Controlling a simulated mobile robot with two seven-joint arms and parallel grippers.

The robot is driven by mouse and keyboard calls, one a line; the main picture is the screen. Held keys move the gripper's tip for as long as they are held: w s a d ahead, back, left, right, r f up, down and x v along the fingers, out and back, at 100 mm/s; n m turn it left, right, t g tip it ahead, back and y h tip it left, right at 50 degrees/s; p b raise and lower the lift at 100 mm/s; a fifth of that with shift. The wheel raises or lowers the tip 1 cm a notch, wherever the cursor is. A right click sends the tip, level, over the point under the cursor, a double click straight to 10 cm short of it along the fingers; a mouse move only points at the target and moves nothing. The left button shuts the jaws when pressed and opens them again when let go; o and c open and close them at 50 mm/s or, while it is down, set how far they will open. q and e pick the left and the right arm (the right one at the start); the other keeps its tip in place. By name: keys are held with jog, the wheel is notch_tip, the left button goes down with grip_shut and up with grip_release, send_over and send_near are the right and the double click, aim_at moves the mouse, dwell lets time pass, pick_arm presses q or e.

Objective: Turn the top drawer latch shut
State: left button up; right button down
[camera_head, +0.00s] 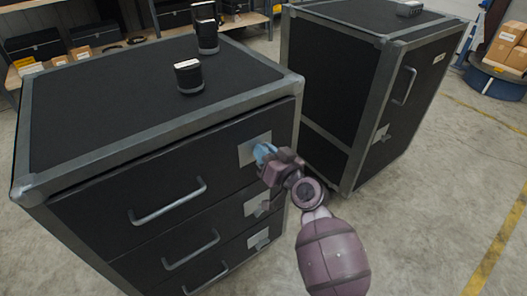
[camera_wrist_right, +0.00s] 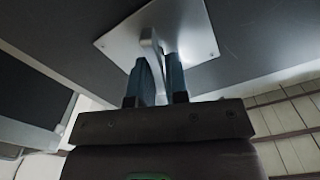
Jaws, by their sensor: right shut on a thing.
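The top drawer (camera_head: 165,190) of the black cabinet is closed, with a grey bar handle (camera_head: 168,203). Its latch plate (camera_head: 250,149) is a square metal plate at the drawer's right end. My right gripper (camera_head: 262,151) is at this plate, with its blue fingertips against it and hiding the latch knob. In the right wrist view, the latch (camera_wrist_right: 152,44) is a thin metal tab standing out from the plate (camera_wrist_right: 190,25). The two blue fingers of the right gripper (camera_wrist_right: 160,75) are shut on the tab. My left gripper is not in view.
Two lower drawers have their own latch plates (camera_head: 257,205) and handles (camera_head: 190,252). A second black cabinet (camera_head: 345,85) stands close behind on the right. Open floor (camera_head: 440,210) lies to the right.

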jog(key=shift+w+d+m, duration=0.1)
jog(key=shift+m, duration=0.8)
jog(key=m, duration=0.2)
jog(key=shift+d+m+p, duration=0.1)
jog(key=shift+m+p, duration=0.3)
jog(key=shift+w+f+m, duration=0.1)
jog(key=shift+m, duration=0.4)
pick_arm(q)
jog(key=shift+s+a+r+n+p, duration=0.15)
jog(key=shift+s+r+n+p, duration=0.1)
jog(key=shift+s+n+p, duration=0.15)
pick_arm(e)
jog(key=m, duration=0.5)
jog(key=f+m, duration=0.1)
jog(key=m, duration=0.2)
jog(key=shift+w+d, duration=0.1)
jog(key=shift+d, duration=0.1)
jog(key=shift+f, duration=0.1)
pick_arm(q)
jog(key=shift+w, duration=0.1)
pick_arm(e)
jog(key=c, duration=1.2)
grip_release()
jog(key=shift+c, duration=0.2)
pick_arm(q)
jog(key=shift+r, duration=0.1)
